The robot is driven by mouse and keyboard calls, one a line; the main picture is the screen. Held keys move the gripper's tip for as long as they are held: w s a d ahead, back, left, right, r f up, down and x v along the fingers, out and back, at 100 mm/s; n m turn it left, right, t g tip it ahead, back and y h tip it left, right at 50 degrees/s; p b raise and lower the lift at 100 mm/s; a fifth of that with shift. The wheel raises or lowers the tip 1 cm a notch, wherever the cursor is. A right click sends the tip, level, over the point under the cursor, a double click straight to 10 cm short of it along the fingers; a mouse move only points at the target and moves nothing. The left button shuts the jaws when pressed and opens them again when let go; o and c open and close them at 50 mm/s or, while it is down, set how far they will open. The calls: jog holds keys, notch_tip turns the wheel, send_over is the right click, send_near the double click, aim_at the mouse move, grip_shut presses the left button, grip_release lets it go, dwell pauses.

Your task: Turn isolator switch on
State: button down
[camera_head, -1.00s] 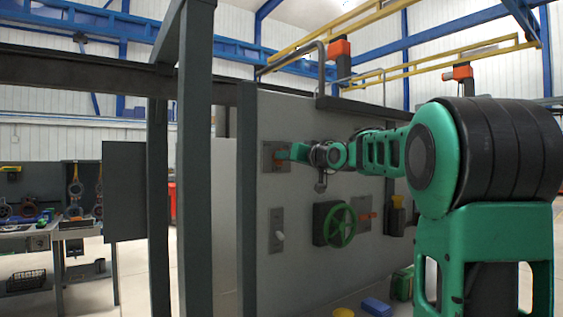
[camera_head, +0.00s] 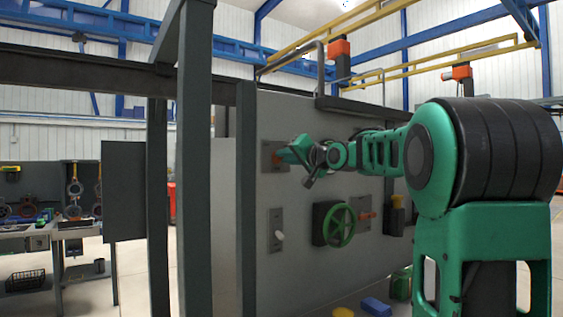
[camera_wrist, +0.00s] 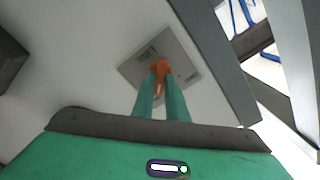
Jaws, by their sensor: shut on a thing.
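The isolator switch is a grey square plate (camera_wrist: 150,51) with an orange handle (camera_wrist: 161,68), high on the left part of the grey panel. In the head view its plate (camera_head: 267,148) is partly hidden behind my gripper (camera_head: 288,154). In the wrist view the two green fingers of my gripper (camera_wrist: 160,82) are shut on the orange handle, one on each side. Small dark markings on the plate are too blurred to read.
Below on the panel (camera_head: 300,255) are a white-knobbed lever plate (camera_head: 275,217), a green handwheel (camera_head: 340,226) and another orange-handled plate (camera_head: 366,214). A dark post (camera_head: 247,200) stands just left of the switch. A blue block (camera_head: 376,306) lies low in front.

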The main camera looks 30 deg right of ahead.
jog(key=shift+f, duration=0.25)
jog(key=c, duration=1.8)
grip_release()
jog(key=shift+o, duration=0.2)
jog(key=shift+r, duration=0.1)
jog(key=s, duration=1)
jog(key=shift+s+d, duration=0.2)
jog(key=shift+s, duration=0.15)
